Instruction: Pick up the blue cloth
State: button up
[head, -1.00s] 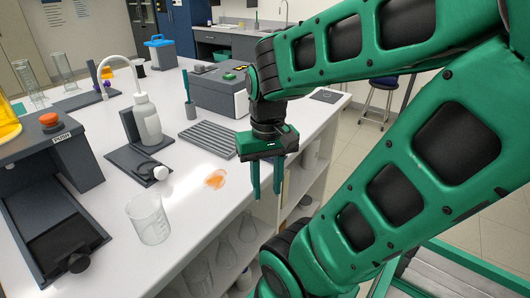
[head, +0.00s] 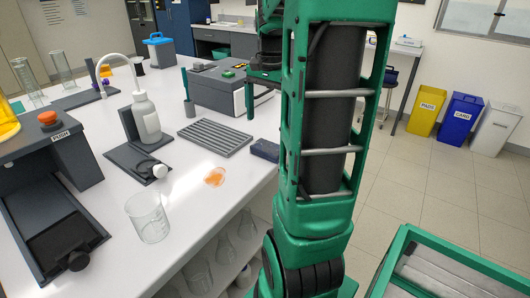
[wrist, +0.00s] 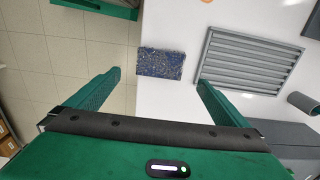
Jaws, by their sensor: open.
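The blue cloth (head: 265,150) lies flat and folded on the white bench near its right edge, beside the grey ribbed rack. In the wrist view the cloth (wrist: 160,63) is a speckled dark blue rectangle at the bench edge, between and beyond the two fingertips. My gripper (wrist: 158,82) is open and empty, with the cloth clear of both fingers. In the head view my gripper (head: 258,98) is above the bench behind the cloth, partly hidden by my own arm.
The ribbed rack (head: 215,137) lies left of the cloth, and an orange spill (head: 215,177) is nearer the front. A grey box instrument (head: 220,90) stands behind. A glass beaker (head: 148,218) and a wash bottle (head: 146,118) stand further left. Floor lies beyond the bench edge.

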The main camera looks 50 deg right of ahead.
aim_at(268, 147)
notch_tip(268, 147, down, 10)
jog(key=shift+f, duration=0.2)
dwell(0.4)
jog(key=c, duration=1.1)
